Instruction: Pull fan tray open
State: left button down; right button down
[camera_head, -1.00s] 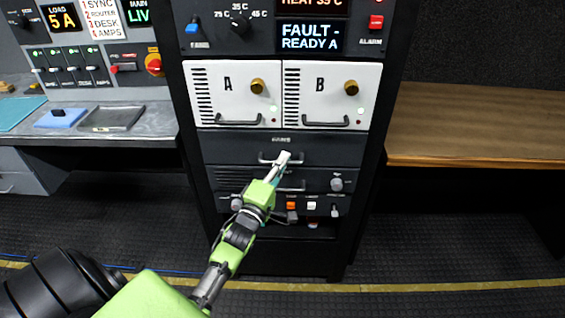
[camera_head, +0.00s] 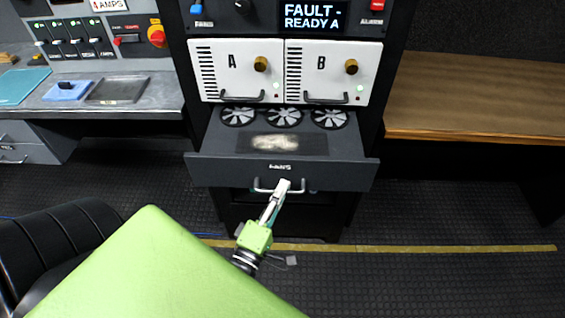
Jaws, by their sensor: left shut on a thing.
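The fan tray (camera_head: 225,172) is a dark grey drawer in the rack, below the two white modules. It stands pulled out toward me. Inside it, several round fans show at the back, with a dark panel bearing a pale, dusty-looking patch in front of them. Its front carries a light bar handle (camera_head: 262,188). My left gripper (camera_head: 282,187) is shut on the handle near its middle. My green left arm covers the lower left of the view. My right gripper is not in view.
White modules A (camera_head: 232,72) and B (camera_head: 330,72) sit above the tray. A wooden desk (camera_head: 470,90) stands to the right and a grey counter (camera_head: 150,95) with a blue block (camera_head: 66,91) to the left. The dark floor in front shows a yellow line.

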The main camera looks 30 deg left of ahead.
pick_arm(q)
jog(key=shift+s+d, duration=0.35)
jog(key=shift+s, duration=0.25)
jog(key=shift+s+d, duration=0.35)
jog(key=shift+s, duration=0.2)
jog(key=c, duration=2.2)
grip_release()
jog(key=shift+o, duration=0.2)
jog(key=v, duration=1.2)
jog(key=shift+a, duration=0.1)
